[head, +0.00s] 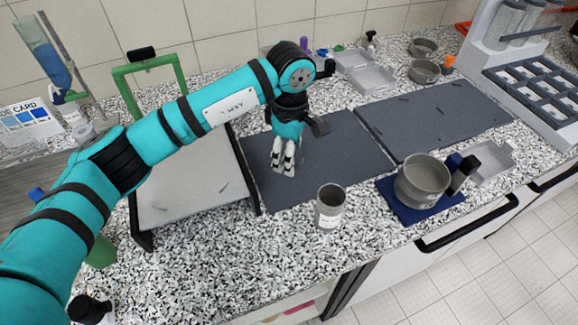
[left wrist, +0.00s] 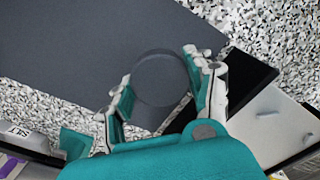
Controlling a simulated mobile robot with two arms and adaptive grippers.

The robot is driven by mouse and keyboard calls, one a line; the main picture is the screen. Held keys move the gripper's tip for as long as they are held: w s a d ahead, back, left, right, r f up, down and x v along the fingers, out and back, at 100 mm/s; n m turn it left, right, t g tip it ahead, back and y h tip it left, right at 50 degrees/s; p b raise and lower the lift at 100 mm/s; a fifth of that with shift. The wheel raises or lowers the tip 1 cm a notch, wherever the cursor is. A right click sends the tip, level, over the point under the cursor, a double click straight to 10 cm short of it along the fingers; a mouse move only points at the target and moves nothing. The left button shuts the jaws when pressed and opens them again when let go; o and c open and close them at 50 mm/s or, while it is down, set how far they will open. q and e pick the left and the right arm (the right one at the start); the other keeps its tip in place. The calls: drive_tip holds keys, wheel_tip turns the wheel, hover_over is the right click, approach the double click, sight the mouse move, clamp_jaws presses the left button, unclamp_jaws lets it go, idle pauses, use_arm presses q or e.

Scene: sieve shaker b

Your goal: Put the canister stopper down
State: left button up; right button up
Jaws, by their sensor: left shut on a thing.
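My left gripper (head: 284,170) points down over the left dark grey mat (head: 335,170). In the left wrist view my left gripper (left wrist: 160,72) is shut on the canister stopper (left wrist: 161,80), a round dark grey disc held between the fingertips. The mat (left wrist: 70,45) lies below it; I cannot tell whether the stopper touches the mat. In the head view I cannot make out the stopper at the fingers. The grey canister (head: 330,206) with a pale label stands upright and open-topped on the speckled counter, right of and nearer than the gripper. My right gripper is not in view.
A second dark mat (head: 435,120) lies to the right. A grey pan (head: 422,181) sits on a blue pad (head: 392,203) right of the canister. A pale board in a dark frame (head: 188,185) lies left of the gripper. Trays (head: 365,78) and bowls (head: 424,71) stand behind.

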sight(290, 178)
use_arm(q)
drive_tip(key=shift+f, duration=0.8)
wheel_tip(290, 178, down, 3)
drive_tip(key=shift+p, duration=0.6)
drive_tip(key=shift+f, duration=0.35)
drive_tip(key=shift+f, duration=0.1)
drive_tip(key=shift+f+b, duration=0.15)
drive_tip(key=shift+b, duration=0.15)
drive_tip(key=o, duration=1.3)
